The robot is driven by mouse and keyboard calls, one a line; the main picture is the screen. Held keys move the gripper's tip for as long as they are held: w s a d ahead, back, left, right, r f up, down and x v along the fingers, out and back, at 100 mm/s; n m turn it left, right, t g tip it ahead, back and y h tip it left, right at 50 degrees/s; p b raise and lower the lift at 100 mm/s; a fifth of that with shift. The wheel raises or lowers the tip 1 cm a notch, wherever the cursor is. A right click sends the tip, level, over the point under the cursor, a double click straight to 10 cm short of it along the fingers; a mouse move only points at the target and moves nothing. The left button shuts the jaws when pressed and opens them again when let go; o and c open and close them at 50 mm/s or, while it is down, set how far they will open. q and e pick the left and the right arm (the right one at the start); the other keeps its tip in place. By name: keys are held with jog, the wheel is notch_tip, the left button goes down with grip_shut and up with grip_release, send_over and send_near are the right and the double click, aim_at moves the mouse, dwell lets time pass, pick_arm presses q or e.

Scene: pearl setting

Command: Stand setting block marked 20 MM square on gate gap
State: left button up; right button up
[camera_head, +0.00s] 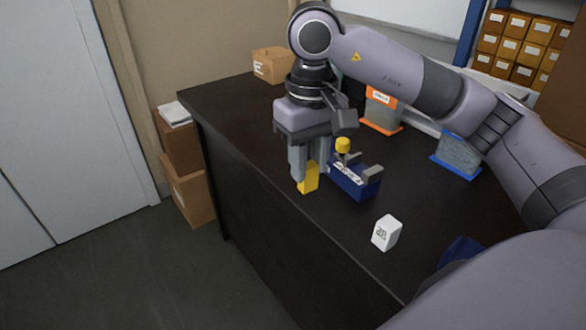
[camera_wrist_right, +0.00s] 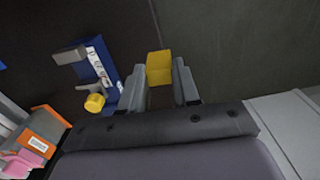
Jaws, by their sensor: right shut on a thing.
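My right gripper (camera_head: 305,174) points down at the left of the blue gate fixture and is shut on a yellow block (camera_head: 308,178). The yellow block also shows between the two fingers in the wrist view (camera_wrist_right: 159,68); no marking on it can be read. The gate fixture (camera_head: 352,184) has a blue base with a white label, grey jaws and a yellow knob; it also shows left of the fingers in the wrist view (camera_wrist_right: 104,72). The block is beside the fixture, apart from its gap. A white block (camera_head: 386,233) with a dark, hard-to-read number stands on the table, nearer me.
The dark table (camera_head: 250,125) has its edge close to the gripper. Behind the fixture stand an orange-trimmed bin (camera_head: 381,112) and a blue-trimmed bin (camera_head: 457,155). A dark blue thing (camera_head: 459,251) is partly hidden by my arm.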

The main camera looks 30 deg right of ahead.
jog(key=d+b, duration=0.2)
jog(key=d, duration=0.8)
jog(key=shift+d+f, duration=0.15)
jog(key=shift+d, duration=1.3)
jog(key=shift+f, duration=0.85)
jog(key=o, duration=1.1)
jog(key=shift+c, duration=0.2)
